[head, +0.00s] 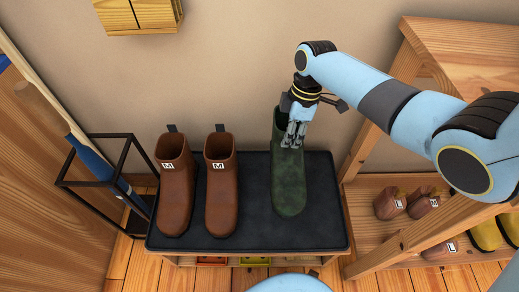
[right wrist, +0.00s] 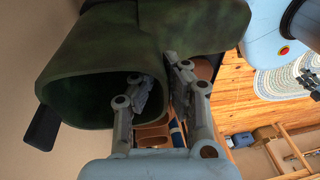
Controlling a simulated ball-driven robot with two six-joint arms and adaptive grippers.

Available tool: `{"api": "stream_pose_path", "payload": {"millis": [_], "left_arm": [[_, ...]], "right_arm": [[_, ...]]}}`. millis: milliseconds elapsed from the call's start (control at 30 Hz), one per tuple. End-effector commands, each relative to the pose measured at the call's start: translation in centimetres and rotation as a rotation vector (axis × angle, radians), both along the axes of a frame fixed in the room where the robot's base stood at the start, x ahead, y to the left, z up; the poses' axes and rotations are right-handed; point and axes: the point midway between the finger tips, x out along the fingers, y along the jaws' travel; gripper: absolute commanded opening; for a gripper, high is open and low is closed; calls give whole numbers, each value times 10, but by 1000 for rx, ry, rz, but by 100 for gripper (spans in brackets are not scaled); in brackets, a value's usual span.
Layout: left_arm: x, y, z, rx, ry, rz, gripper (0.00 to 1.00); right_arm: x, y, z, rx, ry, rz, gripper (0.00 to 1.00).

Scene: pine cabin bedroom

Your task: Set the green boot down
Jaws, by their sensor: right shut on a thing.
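The green boot (head: 288,185) is upright over the right part of the black tray (head: 255,228), toe toward me. I cannot tell whether its sole touches the tray. My right gripper (head: 293,138) is shut on the boot's shaft near the top. In the right wrist view, one finger is inside the opening of the green boot (right wrist: 190,25) and the other is outside the wall. Two brown boots marked M, a left one (head: 175,200) and a right one (head: 221,200), stand on the tray's left part. My left gripper is not in view.
A black wire stand (head: 95,185) with a blue-and-wood long object is left of the tray. A wooden shelf (head: 460,50) with small brown shoes (head: 390,204) and yellow footwear (head: 485,235) stands on the right. Bare tray lies between the brown and green boots.

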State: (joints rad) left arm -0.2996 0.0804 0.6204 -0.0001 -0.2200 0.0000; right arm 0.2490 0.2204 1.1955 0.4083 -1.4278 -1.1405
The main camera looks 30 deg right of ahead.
Motion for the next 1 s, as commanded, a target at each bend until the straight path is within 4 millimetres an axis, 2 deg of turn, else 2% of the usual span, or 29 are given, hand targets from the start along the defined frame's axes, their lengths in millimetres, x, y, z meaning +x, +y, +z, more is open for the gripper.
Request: {"api": "stream_pose_path", "payload": {"millis": [33, 133, 233, 400, 567, 700, 800, 1000], "left_arm": [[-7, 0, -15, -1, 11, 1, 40], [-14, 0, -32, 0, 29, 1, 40], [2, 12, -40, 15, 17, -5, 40], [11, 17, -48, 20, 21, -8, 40], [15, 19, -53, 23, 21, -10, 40], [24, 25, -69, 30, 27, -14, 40], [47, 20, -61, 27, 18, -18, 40], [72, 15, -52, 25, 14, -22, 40]], "right_arm": [[3, 12, -14, 4, -1, 1, 0], [10, 32, -28, 5, 2, 1, 0], [16, 50, -39, 3, 2, -1, 0], [22, 67, -46, 0, 1, -1, 0], [24, 70, -51, 0, 0, -1, 0], [22, 69, -76, 0, 4, -1, 0], [23, 69, -78, 0, 3, -2, 0], [23, 69, -84, -1, 1, -1, 0]]}}
